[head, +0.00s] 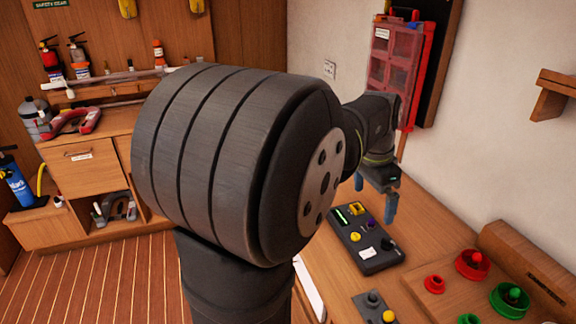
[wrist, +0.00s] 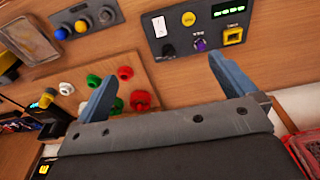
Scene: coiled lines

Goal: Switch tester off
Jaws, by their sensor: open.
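The likely tester is a dark box (head: 352,232) on the wooden bench in the head view. It has a lit green display (head: 341,215), a yellow square part, a small purple knob, a yellow round knob (head: 355,237), a white label and a black part at its near end. In the wrist view the box (wrist: 214,28) lies at the top, with its green display lit (wrist: 228,10) and a purple knob (wrist: 200,44). My gripper (head: 375,197) is open and empty above the far right side of the box. Its blue fingers (wrist: 166,75) are spread in the wrist view.
A grey box (head: 372,299) with a yellow button stands nearer. A wooden board with red (head: 472,264) and green (head: 509,299) round pieces lies to the right. A red-framed case (head: 396,55) hangs on the wall behind my arm. My arm covers much of the head view.

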